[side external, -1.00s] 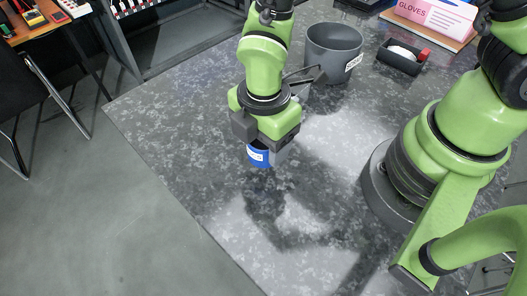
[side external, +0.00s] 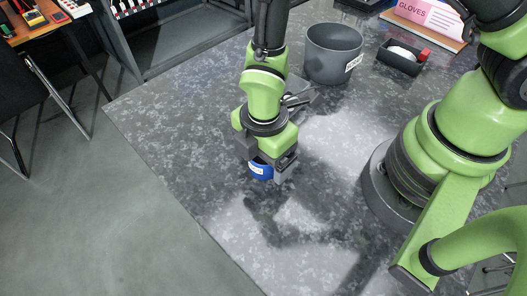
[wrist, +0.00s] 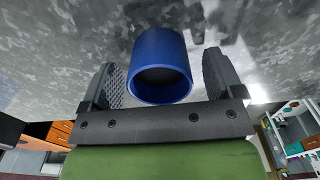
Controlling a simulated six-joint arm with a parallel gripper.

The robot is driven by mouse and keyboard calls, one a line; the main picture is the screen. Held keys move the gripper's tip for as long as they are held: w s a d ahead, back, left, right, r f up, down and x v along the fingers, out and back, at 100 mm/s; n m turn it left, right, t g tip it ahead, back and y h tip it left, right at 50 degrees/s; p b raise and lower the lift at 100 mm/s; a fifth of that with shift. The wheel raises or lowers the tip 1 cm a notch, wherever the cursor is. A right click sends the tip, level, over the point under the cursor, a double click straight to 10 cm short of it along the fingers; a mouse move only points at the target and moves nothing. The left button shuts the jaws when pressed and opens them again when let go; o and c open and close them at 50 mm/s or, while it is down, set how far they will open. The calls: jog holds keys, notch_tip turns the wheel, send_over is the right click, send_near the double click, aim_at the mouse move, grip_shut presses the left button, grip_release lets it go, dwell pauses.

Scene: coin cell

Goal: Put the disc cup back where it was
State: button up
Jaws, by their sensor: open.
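The disc cup (side external: 262,172) is a small blue cylinder with a white label, low over the grey stone-patterned table in the side view. My gripper (side external: 266,168) is around it from above, and its jaws hide the cup's upper part. In the wrist view, the blue cup (wrist: 160,62) lies between the two dark ridged fingers of my gripper (wrist: 164,78), with its dark open end facing the camera. A narrow gap shows on each side of the cup, so the jaws are open. I cannot tell for sure whether its base touches the table.
A dark grey bin (side external: 334,52) with a label stands behind, at the back of the table. A black tray (side external: 403,57) and a pink gloves box (side external: 434,18) are at the back right. The table's left and front areas (side external: 185,140) are clear.

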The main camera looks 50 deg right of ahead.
notch_tip(320, 180, up, 13)
jog(key=shift+f, duration=0.2)
dwell(0.3)
notch_tip(320, 180, up, 6)
jog(key=m+t+y, duration=0.1)
jog(key=m, duration=0.4)
send_over(264, 167)
jog(key=d, duration=0.3)
jog(key=s+d+r+m+t, duration=0.6)
jog(key=r+m, duration=0.5)
jog(key=m, duration=0.6)
jog(key=s+d, duration=0.2)
jog(key=d, duration=0.1)
jog(key=shift+y, duration=0.4)
